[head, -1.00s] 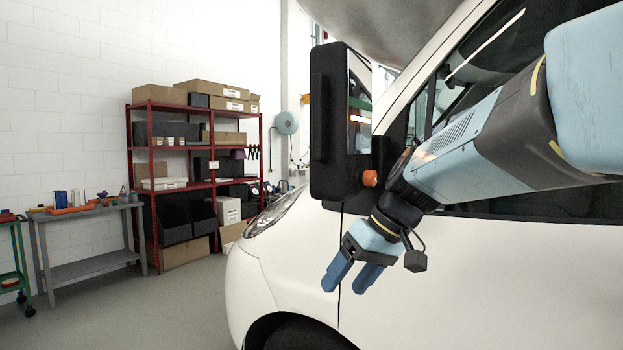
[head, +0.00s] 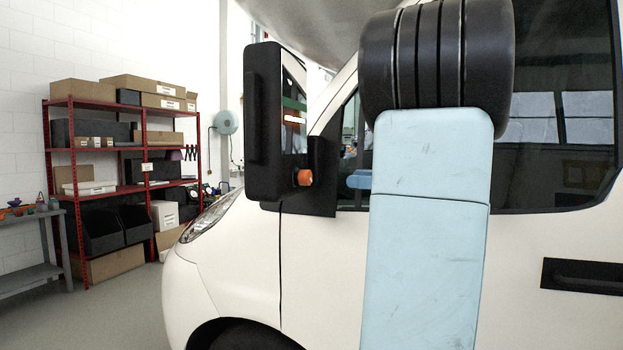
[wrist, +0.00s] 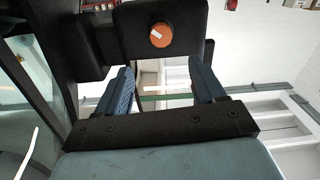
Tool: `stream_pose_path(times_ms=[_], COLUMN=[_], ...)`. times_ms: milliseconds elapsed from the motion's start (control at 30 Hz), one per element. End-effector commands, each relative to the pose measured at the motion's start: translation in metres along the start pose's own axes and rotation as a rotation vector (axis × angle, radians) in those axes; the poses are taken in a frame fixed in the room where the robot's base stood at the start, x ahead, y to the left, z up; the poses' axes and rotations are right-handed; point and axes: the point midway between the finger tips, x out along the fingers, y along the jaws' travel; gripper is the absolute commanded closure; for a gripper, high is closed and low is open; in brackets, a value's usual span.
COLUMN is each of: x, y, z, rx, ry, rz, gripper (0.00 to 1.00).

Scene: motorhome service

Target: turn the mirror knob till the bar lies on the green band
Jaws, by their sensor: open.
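The orange mirror knob (head: 304,178) sits low on the black mirror (head: 264,140) beside the white vehicle's door. In the wrist view the knob (wrist: 161,35) faces me, with a short pale bar (wrist: 155,33) slanting across it. I cannot make out a green band around the knob. My gripper (wrist: 160,66) is open and empty, its two blue fingers apart. The knob appears beyond the fingertips, between them in the picture and not touched. In the head view my arm hides most of the gripper; a small blue piece beside the arm may be a fingertip.
The mirror's black mount (head: 322,178) joins it to the door, close to my arm. The white door (head: 560,230) and its dark window (head: 560,120) are behind my arm. A red shelf rack (head: 75,190) with boxes and a grey bench (head: 30,275) stand far left.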

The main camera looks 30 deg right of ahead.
Motion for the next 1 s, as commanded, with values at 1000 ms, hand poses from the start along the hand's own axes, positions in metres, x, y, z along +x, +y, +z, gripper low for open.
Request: stream_pose_path(times_ms=[1000], x=[0.129], y=[-0.001], z=[0.001], rx=[0.004], ry=[-0.002], rz=[-0.003], gripper=[0.31])
